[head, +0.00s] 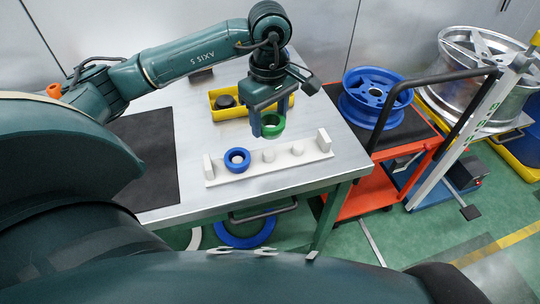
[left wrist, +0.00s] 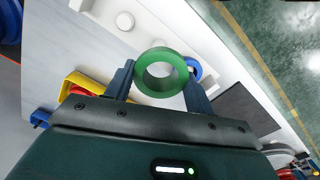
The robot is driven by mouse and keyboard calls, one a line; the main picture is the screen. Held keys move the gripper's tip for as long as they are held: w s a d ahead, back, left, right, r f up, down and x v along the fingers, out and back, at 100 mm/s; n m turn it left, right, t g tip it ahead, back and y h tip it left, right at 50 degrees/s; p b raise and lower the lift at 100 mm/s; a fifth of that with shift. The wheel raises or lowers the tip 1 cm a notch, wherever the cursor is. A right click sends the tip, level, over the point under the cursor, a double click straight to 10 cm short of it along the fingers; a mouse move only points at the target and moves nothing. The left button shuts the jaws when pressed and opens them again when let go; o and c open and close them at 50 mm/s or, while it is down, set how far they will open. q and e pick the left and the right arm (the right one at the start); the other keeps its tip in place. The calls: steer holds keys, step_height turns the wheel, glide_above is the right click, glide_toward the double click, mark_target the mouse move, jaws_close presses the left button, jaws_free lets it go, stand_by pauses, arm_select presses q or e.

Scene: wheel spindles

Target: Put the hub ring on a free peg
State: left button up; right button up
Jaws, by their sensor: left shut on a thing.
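The green hub ring (head: 276,128) is between the fingers of my left gripper (head: 268,122), which is shut on it above the table. In the left wrist view the ring (left wrist: 160,91) lies across the fingers (left wrist: 160,84) with its hole open. A white peg board (head: 225,178) is on the table just below. A blue ring (head: 230,165) sits around its left peg. The middle peg (head: 268,156) and right peg (head: 298,149) are bare. The blue ring (left wrist: 197,68) is partly hidden in the left wrist view. My right gripper is out of view.
The board has upright end blocks at left (head: 208,167) and right (head: 323,141). A yellow bin (head: 222,113) with a dark round part stands behind it. A black mat (head: 150,165) lies left. A red cart (head: 345,195) with a blue wheel (head: 365,98) stands right.

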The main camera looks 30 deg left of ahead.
mark_target(267, 152)
arm_select(q)
steer(key=shift+n, duration=0.8)
steer(key=f, duration=0.9)
steer(key=shift+w+a+f+p, duration=0.1)
steer(key=shift+a+f+p, duration=0.2)
steer(key=shift+a+f, duration=0.1)
steer(key=shift+f, duration=0.1)
steer(key=o, duration=0.7)
steer(key=shift+c, duration=0.2)
